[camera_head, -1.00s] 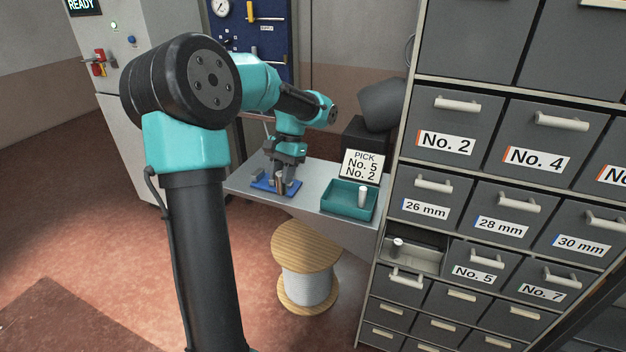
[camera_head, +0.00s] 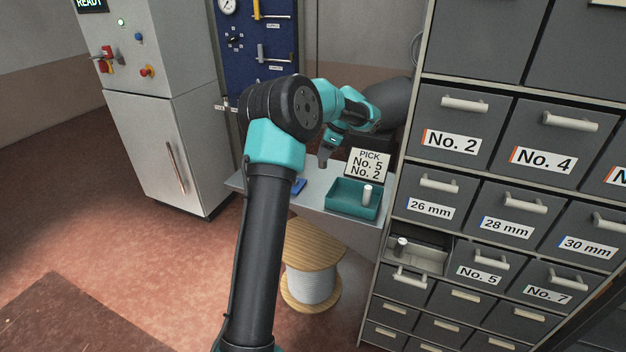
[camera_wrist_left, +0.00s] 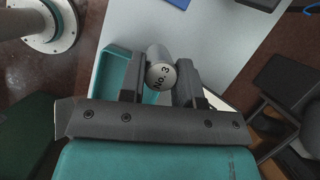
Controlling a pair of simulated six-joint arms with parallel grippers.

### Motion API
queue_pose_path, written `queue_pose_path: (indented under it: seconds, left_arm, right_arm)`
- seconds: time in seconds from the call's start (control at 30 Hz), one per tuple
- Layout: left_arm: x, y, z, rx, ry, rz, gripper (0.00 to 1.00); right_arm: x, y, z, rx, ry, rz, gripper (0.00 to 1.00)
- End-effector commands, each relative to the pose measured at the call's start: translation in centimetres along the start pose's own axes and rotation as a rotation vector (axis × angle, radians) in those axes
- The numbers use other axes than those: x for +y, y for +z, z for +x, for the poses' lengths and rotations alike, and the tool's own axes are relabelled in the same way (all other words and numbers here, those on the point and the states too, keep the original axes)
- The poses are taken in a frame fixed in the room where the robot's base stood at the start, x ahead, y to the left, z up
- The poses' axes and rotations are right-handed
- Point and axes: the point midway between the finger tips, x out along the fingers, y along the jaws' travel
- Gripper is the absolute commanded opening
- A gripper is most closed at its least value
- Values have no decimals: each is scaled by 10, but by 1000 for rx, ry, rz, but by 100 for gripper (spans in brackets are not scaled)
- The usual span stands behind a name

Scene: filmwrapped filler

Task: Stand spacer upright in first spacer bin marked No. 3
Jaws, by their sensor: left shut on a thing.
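My left gripper (camera_head: 325,160) is above the back of the grey bench, left of the sign. In the left wrist view it is shut on a grey cylindrical spacer (camera_wrist_left: 161,77) whose end face reads No. 3. In the head view the spacer is hidden or too small to make out. An open bin (camera_head: 428,262) sits at the left end of the No. 5 and No. 7 row. A small light cylinder (camera_head: 402,245) stands in it. No number shows on its front. My right gripper is not in view.
A teal tray (camera_head: 340,204) with a pale cylinder (camera_head: 367,194) is on the bench, before a sign (camera_head: 367,165) reading PICK No. 5 No. 2. A blue holder (camera_head: 300,187) is partly hidden. The drawer cabinet (camera_head: 480,190) stands right. A cable spool (camera_head: 312,270) is below.

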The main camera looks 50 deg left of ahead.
Motion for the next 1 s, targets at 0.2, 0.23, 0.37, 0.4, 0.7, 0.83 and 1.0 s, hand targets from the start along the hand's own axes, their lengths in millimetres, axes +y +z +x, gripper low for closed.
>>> queue_pose_path:
  seconds: [0.2, 0.23, 0.37, 0.4, 0.7, 0.83, 1.0]
  left_arm:
    - [0, -1, 3, 0, 2, -1, 0]
    - [0, -2, 5, -1, 2, -1, 0]
    - [1, -8, 21, -1, 5, -1, 0]
    - [1, -11, 27, -1, 5, -1, 0]
    - [1, -19, 46, 0, 1, -3, 0]
    - [1, -19, 46, 0, 1, -3, 0]
    - [1, -22, 53, -1, 3, -2, 0]
  right_arm:
    - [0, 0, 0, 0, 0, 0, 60]
    - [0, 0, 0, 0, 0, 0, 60]
    - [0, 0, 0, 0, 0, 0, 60]
    - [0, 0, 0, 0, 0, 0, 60]
    - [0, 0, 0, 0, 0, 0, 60]
    - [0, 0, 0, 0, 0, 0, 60]
    - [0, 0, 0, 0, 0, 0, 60]
